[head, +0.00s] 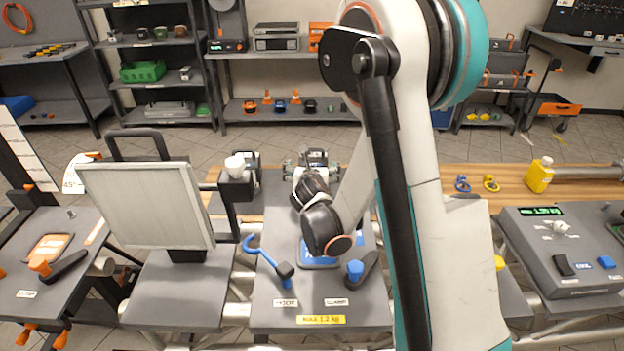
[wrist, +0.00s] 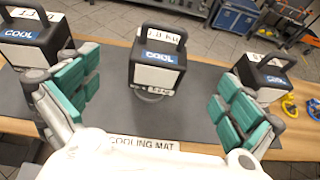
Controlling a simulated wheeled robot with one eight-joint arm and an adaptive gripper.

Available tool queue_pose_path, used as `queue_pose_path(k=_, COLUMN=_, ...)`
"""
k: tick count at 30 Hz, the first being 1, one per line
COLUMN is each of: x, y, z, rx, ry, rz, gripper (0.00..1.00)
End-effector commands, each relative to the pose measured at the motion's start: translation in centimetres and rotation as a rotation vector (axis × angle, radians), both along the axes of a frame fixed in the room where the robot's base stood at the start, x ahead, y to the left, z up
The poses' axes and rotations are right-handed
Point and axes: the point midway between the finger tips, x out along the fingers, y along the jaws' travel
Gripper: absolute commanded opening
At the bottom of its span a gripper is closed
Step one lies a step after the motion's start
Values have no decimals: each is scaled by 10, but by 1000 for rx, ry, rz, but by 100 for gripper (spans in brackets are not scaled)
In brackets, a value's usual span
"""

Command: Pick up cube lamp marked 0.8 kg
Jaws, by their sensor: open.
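Three dark cube lamps with top handles, white panels and blue "COOL" labels stand in a row on the dark cooling mat (wrist: 110,115) in the wrist view: a left lamp (wrist: 32,42), a middle lamp (wrist: 157,68) and a right lamp (wrist: 264,76). The fingers overlap the picture edges of the outer lamps. In the head view, my arm hides part of this area.
A white panel light (head: 148,205) stands left of my arm in the head view. A grey console (head: 565,250) and a yellow bottle (head: 539,175) are at right. Blue and yellow clips (wrist: 290,106) lie right of the mat. Shelves line the back wall.

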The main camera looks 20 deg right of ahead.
Motion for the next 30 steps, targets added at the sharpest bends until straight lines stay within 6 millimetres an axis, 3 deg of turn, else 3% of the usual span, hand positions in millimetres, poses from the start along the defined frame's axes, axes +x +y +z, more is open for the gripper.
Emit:
queue_pose_path(k=15, x=65, y=-30, z=-33, rx=-15, ry=4, rz=5, gripper=100)
queue_pose_path(k=23, x=76, y=-35, z=-38, rx=-15, ry=3, rz=6, gripper=100)
queue_pose_path(k=30, x=100, y=-49, z=-56, rx=-15, ry=4, rz=5, gripper=100)
